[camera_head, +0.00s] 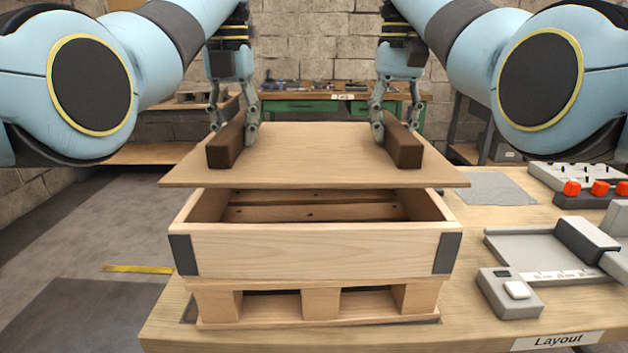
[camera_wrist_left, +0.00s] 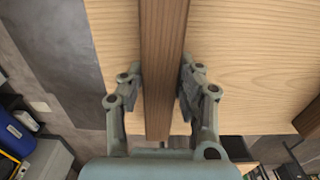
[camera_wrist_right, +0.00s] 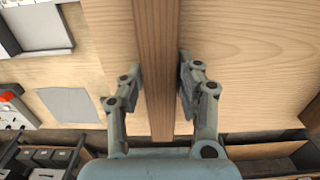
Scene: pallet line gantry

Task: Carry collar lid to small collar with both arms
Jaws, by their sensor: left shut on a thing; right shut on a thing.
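The collar lid (camera_head: 310,158) is a flat light wooden panel with two dark brown bar handles. It is held level above the small collar (camera_head: 315,250), with a gap showing along the front. The collar is an open wooden frame with dark corner plates, resting on a small pallet (camera_head: 320,303). My left gripper (camera_head: 232,128) is shut on the left handle (camera_head: 227,145), which runs between its fingers in the left wrist view (camera_wrist_left: 163,60). My right gripper (camera_head: 392,128) is shut on the right handle (camera_head: 403,146), also between the fingers in the right wrist view (camera_wrist_right: 156,60). The collar's back edge is hidden by the lid.
The collar and pallet stand on a wooden table (camera_head: 460,310). To the right are a grey scale-like device (camera_head: 510,293), a grey tray with a ruler (camera_head: 545,255), a box with red knobs (camera_head: 590,193) and a grey mat (camera_head: 488,188). A green-drawered bench (camera_head: 340,103) stands behind.

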